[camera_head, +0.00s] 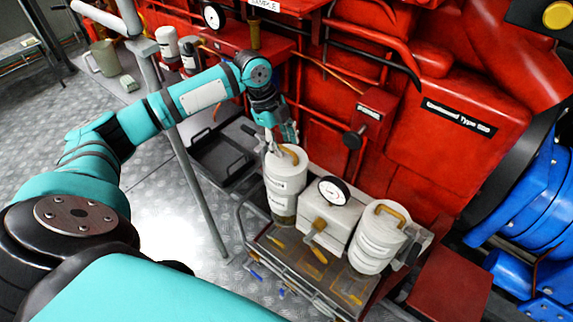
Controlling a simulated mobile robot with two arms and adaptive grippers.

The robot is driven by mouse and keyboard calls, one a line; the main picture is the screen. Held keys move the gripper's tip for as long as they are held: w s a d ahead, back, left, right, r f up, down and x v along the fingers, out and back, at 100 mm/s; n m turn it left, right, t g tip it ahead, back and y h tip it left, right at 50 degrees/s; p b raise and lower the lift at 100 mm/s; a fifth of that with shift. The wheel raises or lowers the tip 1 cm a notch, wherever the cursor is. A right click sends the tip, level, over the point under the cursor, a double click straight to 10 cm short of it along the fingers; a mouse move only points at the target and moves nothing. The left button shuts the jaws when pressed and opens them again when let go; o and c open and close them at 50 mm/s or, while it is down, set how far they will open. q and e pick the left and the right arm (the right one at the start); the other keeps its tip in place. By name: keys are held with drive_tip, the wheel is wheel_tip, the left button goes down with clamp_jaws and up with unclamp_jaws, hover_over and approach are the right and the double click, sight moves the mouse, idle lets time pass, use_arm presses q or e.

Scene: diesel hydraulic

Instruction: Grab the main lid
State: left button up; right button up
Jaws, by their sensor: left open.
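A white canister (284,205) stands on a metal tray in front of the red engine. Its round white lid (287,172) has a tan handle on top. My left gripper (281,146) points down at this lid's handle; its fingers are open, and I cannot tell whether they touch the handle. A second white canister (368,262) stands at the right of the tray, also with a white lid (380,224) and tan handle (392,212). The labels are too small to read, so I cannot tell which lid is the main one. My right gripper is not in view.
Between the canisters sits a white box (337,212) with a round gauge (334,190) and a brass fitting. Small tools lie on the tray (330,290). A grey post (195,185) rises at the left. Red engine (450,115) parts stand close behind; a dark tray (222,155) lies left.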

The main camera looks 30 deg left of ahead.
sight(286, 150)
use_arm(q)
drive_tip(key=x, duration=0.3)
drive_tip(key=shift+w+f, duration=0.15)
drive_tip(key=shift+f, duration=0.1)
drive_tip(key=shift+c, duration=0.2)
clamp_jaws()
drive_tip(key=shift+r, duration=0.1)
